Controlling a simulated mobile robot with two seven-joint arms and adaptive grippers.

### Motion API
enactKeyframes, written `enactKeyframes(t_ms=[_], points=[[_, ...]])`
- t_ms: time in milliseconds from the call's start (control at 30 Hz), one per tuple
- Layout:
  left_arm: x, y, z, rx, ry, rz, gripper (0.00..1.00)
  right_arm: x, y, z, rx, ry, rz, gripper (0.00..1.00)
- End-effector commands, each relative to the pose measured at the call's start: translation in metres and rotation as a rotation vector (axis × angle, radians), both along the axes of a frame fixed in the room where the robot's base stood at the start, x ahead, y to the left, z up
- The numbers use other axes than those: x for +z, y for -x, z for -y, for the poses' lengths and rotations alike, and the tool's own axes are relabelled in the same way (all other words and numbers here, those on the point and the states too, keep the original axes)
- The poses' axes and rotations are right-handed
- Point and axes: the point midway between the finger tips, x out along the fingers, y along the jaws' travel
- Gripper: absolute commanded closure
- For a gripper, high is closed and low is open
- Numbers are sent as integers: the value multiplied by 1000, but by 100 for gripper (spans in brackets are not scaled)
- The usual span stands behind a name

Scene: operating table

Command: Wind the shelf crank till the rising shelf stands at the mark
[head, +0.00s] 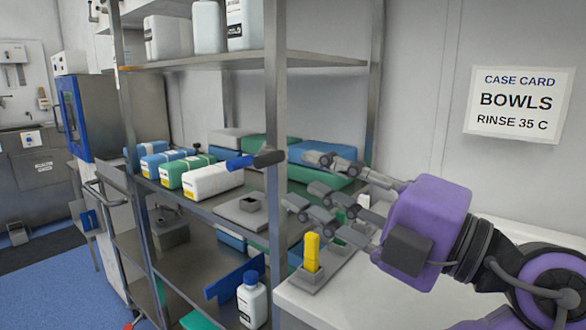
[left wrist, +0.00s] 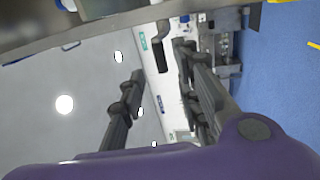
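The crank (head: 241,162), a blue arm with a dark cylindrical grip (head: 269,157), shows at the front post of the metal rack. The rack's middle shelf (head: 217,207) carries packs and a grey block with a square hole. I cannot tell which shelf rises or where its mark is.
A white bottle with a blue cap (head: 252,304) stands low by the rack. A rack post (head: 275,110) rises beside the crank grip.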

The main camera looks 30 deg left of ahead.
Motion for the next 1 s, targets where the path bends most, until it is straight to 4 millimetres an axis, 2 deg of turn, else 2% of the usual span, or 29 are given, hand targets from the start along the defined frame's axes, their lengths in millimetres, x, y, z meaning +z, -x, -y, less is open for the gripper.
enactKeyframes(t_ms=[100, 300, 467, 767, 867, 967, 1000], points=[[-4, 1, 25, -2, -1, -1, 69, 0, -1, 0, 0, 0, 1, 60], [-9, 4, 53, 0, 0, -1, 69, 0, -1, 0, 1, -1, 2, 60], [-11, 5, 61, 1, 0, 0, 69, 0, -1, -1, 1, -1, 2, 60], [-10, 4, 61, -4, -2, -1, 68, 1, -1, -1, 1, -1, 2, 60], [-6, -10, 63, -61, -28, -17, 68, 3, -2, -1, 1, -1, 5, 60], [1, -46, 73, -217, -92, -48, 68, 10, -4, -1, 2, 0, 10, 60], [3, -66, 82, -309, -125, -63, 68, 14, -5, 0, 3, 0, 14, 60]])
